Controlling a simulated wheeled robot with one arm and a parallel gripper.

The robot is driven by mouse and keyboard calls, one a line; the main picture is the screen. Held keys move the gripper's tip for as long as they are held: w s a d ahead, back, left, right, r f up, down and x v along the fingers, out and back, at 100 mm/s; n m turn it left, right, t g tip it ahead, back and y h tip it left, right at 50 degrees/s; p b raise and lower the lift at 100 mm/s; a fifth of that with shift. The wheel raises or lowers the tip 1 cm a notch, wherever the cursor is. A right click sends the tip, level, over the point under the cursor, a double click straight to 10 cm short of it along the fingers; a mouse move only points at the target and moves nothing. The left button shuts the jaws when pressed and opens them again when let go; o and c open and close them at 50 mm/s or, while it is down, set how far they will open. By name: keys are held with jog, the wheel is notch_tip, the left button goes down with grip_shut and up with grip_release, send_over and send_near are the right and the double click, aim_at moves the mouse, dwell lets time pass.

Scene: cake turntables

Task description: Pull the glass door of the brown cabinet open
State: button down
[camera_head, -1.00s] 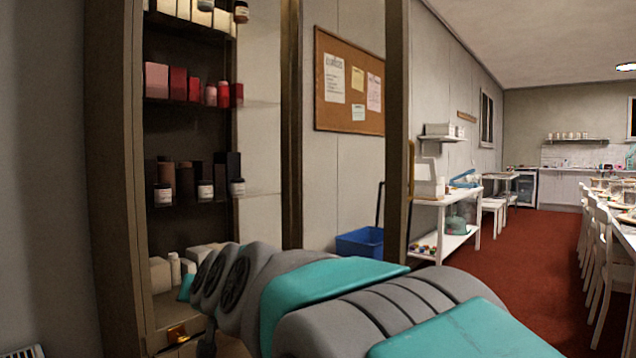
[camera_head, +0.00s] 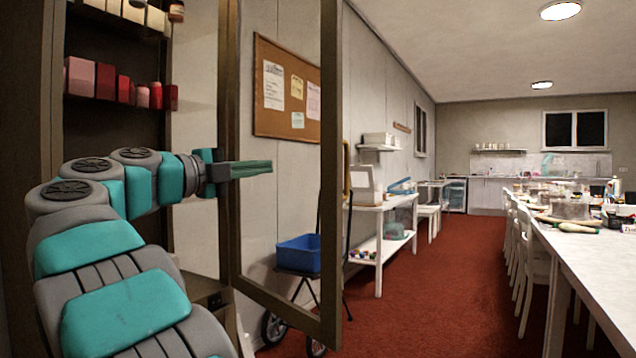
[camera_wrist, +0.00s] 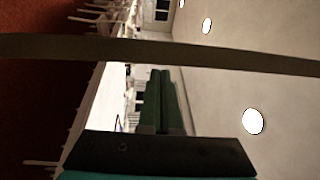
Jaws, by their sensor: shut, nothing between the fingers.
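The brown cabinet (camera_head: 30,150) stands at the left in the head view, its shelves exposed. Its glass door stands wide open, with a brown frame (camera_head: 330,120) around clear glass; the corkboard and wall show through it. A brass-coloured handle (camera_head: 347,170) is on the door's far edge. My gripper (camera_head: 268,168) is shut and empty, on the cabinet side of the door, fingers pointing right across the pane. Whether it touches the glass I cannot tell. In the wrist view its green fingers (camera_wrist: 160,75) point toward a door-frame bar (camera_wrist: 200,56) crossing the picture.
Boxes and jars (camera_head: 120,85) fill the cabinet shelves. Beyond the door are a blue bin on a wheeled cart (camera_head: 298,255) and a white shelf table (camera_head: 385,205). A long white table with chairs (camera_head: 590,250) stands right. Red floor (camera_head: 440,290) between is clear.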

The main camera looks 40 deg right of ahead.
notch_tip(320, 180, down, 2)
jog(key=g, duration=0.1)
jog(key=p, duration=0.1)
send_near(329, 178)
jog(key=shift+m+y, duration=0.4)
jog(key=d, duration=0.7)
jog(key=shift+w+r, duration=0.15)
jog(key=shift+r, duration=0.2)
